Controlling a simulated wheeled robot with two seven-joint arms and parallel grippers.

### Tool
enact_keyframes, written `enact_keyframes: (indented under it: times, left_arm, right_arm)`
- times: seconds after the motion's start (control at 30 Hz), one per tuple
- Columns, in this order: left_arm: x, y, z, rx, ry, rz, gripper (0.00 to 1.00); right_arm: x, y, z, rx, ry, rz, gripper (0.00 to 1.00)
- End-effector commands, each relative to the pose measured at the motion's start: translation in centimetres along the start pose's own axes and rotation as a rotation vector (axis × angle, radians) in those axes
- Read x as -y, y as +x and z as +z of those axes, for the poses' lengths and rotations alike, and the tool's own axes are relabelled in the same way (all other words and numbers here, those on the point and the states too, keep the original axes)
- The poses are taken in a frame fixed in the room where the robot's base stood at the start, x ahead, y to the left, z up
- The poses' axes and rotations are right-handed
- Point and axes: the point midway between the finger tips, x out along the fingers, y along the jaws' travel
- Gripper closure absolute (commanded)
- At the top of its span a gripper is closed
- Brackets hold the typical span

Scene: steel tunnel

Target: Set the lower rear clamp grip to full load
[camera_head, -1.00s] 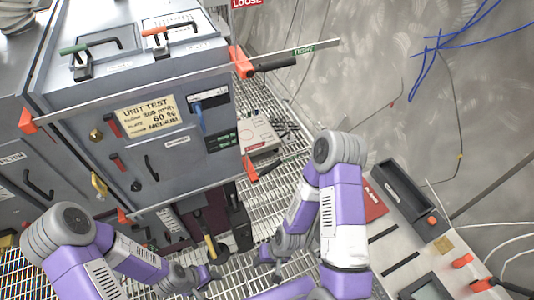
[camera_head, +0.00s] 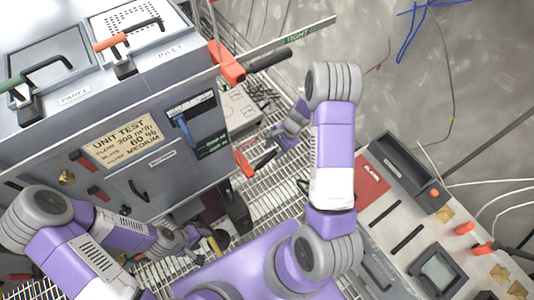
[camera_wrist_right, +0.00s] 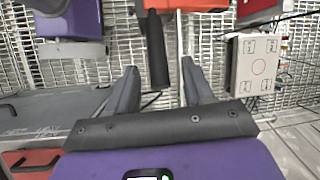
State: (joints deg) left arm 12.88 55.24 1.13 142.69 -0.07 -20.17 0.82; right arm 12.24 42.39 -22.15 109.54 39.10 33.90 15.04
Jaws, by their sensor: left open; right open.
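The lower rear clamp (camera_head: 244,163) is orange, low on the rear edge of the grey cabinet, and its short black grip (camera_head: 264,160) sticks out to the right. In the right wrist view a black grip (camera_wrist_right: 157,55) hangs ahead beside an orange part (camera_wrist_right: 193,25). In the head view this gripper (camera_head: 276,133) is small, above and right of the lower grip. My left gripper (camera_head: 206,248) is open and empty low before the cabinet. No load marking is readable at the lower clamp.
An upper orange clamp (camera_head: 228,66) with a black grip and a "TIGHT" strip (camera_head: 298,43) juts from the cabinet (camera_head: 150,100). A white box (camera_head: 240,112) stands behind. A console (camera_head: 400,215) is at the right. Mesh flooring lies between.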

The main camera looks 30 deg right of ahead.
Motion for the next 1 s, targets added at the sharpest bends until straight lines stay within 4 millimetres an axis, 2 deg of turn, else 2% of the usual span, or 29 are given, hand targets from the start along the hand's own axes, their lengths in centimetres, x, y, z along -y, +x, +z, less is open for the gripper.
enact_keyframes:
  times: [0.1, 0.3, 0.67, 1.0]
  left_arm:
    - [0.2, 0.4, 0.0, 0.001, 0.0, 0.0, 0.48]
    - [0.3, 0.8, 0.0, 0.001, 0.0, 0.0, 0.48]
    - [0.3, 0.8, 0.0, 0.001, 0.0, 0.0, 0.48]
    - [0.3, 0.8, 0.0, 0.001, 0.0, 0.0, 0.48]
  right_arm:
    - [-0.1, 2.2, -0.1, 0.001, 0.001, 0.003, 0.48]
    - [-0.1, 4.6, -0.1, 0.0, -0.002, 0.002, 0.48]
    - [0.0, 5.2, 0.0, -0.001, -0.002, 0.001, 0.48]
    - [0.0, 5.1, 0.0, 0.0, -0.002, 0.001, 0.99]
